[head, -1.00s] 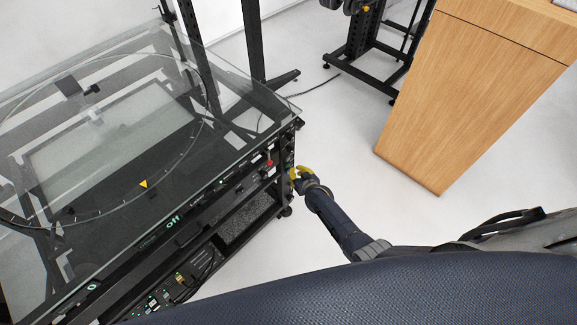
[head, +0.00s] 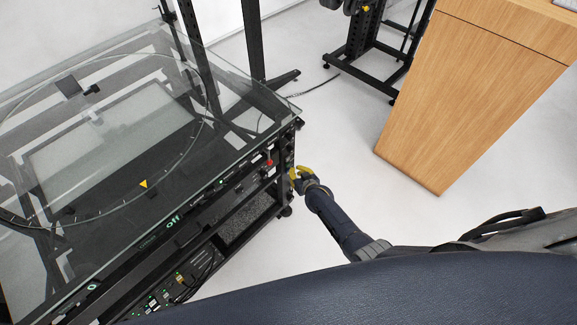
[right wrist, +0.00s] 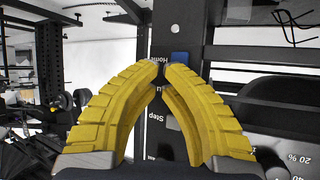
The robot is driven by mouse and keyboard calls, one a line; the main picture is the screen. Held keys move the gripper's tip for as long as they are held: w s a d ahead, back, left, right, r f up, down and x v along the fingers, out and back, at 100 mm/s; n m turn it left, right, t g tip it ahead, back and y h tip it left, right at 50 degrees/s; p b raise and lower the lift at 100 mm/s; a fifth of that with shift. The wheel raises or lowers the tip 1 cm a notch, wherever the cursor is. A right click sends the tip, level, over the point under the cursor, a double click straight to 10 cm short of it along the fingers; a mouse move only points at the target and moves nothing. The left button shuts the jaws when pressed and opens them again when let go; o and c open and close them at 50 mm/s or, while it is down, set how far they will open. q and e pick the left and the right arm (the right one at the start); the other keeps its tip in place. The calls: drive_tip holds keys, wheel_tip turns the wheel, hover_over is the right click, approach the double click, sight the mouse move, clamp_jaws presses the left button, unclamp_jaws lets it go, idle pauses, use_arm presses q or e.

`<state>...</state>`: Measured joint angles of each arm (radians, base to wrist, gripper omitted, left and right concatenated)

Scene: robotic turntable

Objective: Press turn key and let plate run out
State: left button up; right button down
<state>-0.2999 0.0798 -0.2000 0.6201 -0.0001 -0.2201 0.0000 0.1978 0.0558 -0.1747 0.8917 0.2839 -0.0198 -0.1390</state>
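The turntable (head: 225,185) stands at the left under a clear glass top, with a round plate (head: 200,135) marked by a dark ring. A yellow triangle marker (head: 143,184) sits by the ring. A green "off" sign (head: 173,220) shows on the front edge. My right gripper (head: 295,175) is at the right end of the control front. In the right wrist view, its yellow fingers (right wrist: 163,72) meet at the tips before a dark panel lettered "Home" and "Step". A blue key (right wrist: 180,57) shows just behind the tips. I cannot tell whether they touch a key. My left gripper is out of view.
A red knob (head: 268,163) sticks out near the turntable's front right corner, close to my right gripper. A wooden cabinet (head: 470,90) stands at the right and a black stand (head: 365,60) at the back. The pale floor (head: 335,130) between them is largely clear.

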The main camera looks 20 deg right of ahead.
drive_tip(key=shift+w+a, duration=0.1)
idle(0.3)
drive_tip(key=shift+w+a, duration=0.15)
drive_tip(key=shift+w, duration=0.15)
